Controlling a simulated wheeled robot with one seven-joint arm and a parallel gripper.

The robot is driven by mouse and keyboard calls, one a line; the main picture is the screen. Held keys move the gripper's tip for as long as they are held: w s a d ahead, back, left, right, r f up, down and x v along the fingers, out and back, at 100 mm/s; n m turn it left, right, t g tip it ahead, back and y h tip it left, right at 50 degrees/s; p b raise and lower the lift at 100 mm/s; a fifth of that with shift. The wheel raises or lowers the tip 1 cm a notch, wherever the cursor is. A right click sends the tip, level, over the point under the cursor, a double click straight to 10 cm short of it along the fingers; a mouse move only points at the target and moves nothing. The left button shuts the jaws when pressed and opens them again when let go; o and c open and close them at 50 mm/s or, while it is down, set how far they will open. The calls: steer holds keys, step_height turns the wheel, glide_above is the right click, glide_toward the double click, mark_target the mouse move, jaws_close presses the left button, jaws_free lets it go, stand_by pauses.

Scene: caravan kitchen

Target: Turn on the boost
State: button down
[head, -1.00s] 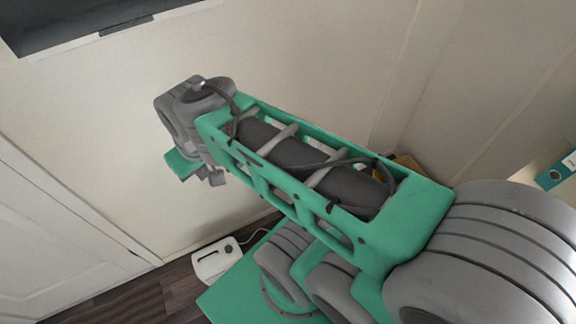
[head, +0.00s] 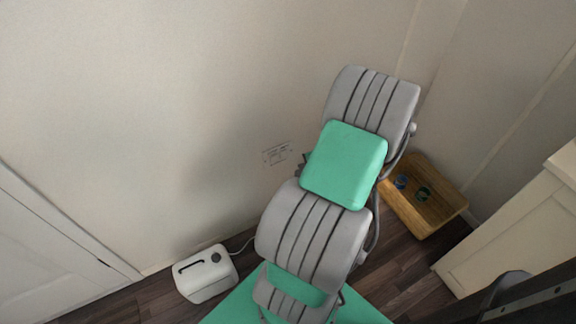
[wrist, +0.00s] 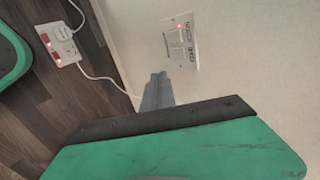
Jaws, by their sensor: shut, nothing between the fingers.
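A white wall panel with switches (wrist: 180,42) is at the upper middle of the wrist view, with a small red light lit near its upper right. Its labels are too small to read, so I cannot tell which switch is the boost. The panel also shows in the head view (head: 278,153), low on the wall, just left of my arm. My gripper (wrist: 157,88) is shut and empty. Its tips appear just below and left of the panel in the wrist view; I cannot tell if they touch the wall. In the head view my arm mostly hides the gripper.
A white appliance with a slot and a knob (head: 205,273) stands on the floor by the wall. A white socket strip (wrist: 62,45) with red switches and a cable lies on the floor. A wooden box (head: 447,207) holding small items and a pale cabinet (head: 535,225) are at the right.

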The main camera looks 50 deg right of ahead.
steer(key=shift+w, duration=0.1)
steer(key=b, duration=0.3)
glide_toward(284, 159)
step_height(284, 159, down, 4)
steer(key=w, duration=0.2)
steer(key=w+d+b, duration=0.1)
steer(key=w, duration=0.1)
steer(key=shift+d+f, duration=0.15)
steer(key=shift+d, duration=0.05)
